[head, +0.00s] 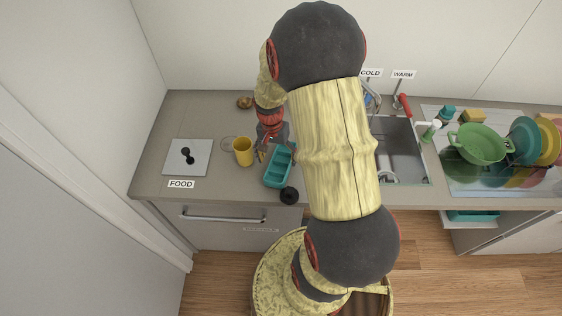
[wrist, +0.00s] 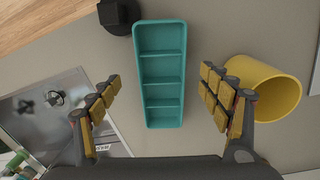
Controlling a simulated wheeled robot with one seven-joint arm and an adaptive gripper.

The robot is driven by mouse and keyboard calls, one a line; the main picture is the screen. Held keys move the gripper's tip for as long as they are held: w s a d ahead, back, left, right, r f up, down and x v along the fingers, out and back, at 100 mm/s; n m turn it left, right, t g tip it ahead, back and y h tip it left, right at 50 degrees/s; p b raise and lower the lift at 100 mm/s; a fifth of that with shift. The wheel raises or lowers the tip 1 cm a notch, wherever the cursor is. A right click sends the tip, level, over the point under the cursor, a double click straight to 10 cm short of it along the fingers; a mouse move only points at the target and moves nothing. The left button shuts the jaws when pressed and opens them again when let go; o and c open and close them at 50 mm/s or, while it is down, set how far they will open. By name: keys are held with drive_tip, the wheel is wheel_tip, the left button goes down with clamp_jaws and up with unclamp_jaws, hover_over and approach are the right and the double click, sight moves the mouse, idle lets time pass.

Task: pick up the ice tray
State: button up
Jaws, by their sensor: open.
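The ice tray (head: 279,167) is a teal rectangular tray with several compartments in a row, lying on the counter left of my arm in the head view. In the wrist view the ice tray (wrist: 161,74) lies between and beyond my open fingers, long side running up the picture, with its near end close to the fingertip line. My gripper (wrist: 158,92) is open and empty, one finger on each side of the tray, and I see no contact. In the head view my gripper (head: 263,150) is small and partly hidden, beside the tray's far end.
A yellow cup (head: 243,151) stands left of the tray; it sits close by my right finger in the wrist view (wrist: 272,88). A black knob (head: 289,196) is at the tray's near end. The sink (head: 402,150) and a green colander (head: 480,143) are to the right.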

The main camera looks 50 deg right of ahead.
sight(279, 172)
wheel_tip(279, 172, down, 7)
drive_tip(key=shift+s+r+b, duration=0.15)
drive_tip(key=shift+r+b, duration=0.05)
drive_tip(key=shift+b, duration=0.1)
drive_tip(key=shift+c, duration=0.8)
drive_tip(key=c, duration=1.1)
drive_tip(key=shift+c, duration=0.2)
